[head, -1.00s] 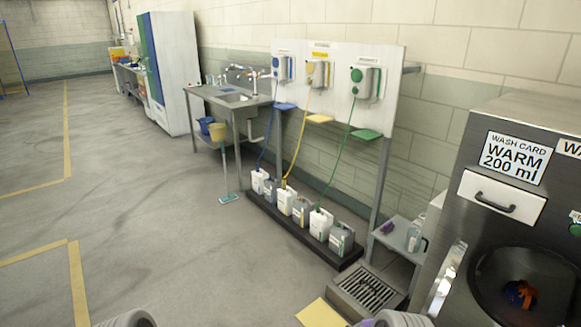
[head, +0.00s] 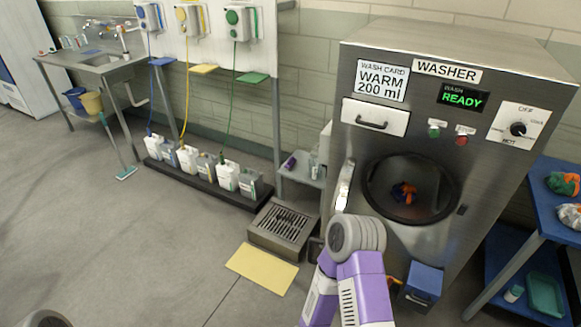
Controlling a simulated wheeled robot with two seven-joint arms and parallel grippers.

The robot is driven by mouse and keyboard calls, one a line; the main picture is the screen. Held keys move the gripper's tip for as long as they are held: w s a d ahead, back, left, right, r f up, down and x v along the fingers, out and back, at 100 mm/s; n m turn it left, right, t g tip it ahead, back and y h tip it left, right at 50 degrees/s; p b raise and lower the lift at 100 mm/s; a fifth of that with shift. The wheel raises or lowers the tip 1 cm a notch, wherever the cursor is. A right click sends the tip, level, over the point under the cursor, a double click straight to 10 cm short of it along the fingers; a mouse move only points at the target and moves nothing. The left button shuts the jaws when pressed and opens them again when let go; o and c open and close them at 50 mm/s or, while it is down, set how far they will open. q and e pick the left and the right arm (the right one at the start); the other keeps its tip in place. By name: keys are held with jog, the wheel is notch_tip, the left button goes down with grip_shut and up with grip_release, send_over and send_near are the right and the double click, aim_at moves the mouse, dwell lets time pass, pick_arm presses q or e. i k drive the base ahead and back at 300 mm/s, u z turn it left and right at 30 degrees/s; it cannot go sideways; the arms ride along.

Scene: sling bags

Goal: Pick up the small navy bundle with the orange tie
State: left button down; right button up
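A small dark blue and orange bundle (head: 404,192) lies inside the round opening of the washer (head: 470,65). It fits the navy bundle with the orange tie, but it is small and shaded, so the tie's shape is unclear. A pale curved piece, seen nearly edge-on, stands at the left of the opening and looks like the swung-open door (head: 344,186). My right arm, purple and white, rises in front of the washer's lower left, but its gripper is not in view. Only a grey bit of my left arm shows at the bottom left; its gripper is not in view.
A blue table (head: 553,226) at the right holds a green and orange bundle (head: 563,184) and a whitish bundle (head: 569,216). A metal grate box (head: 283,226) and yellow mat (head: 262,268) lie left of the washer.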

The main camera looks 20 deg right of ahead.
aim_at(404, 192)
jog(key=u, duration=0.6)
jog(key=i, duration=1.3)
jog(key=z, duration=4.5)
jog(key=i, duration=1.75)
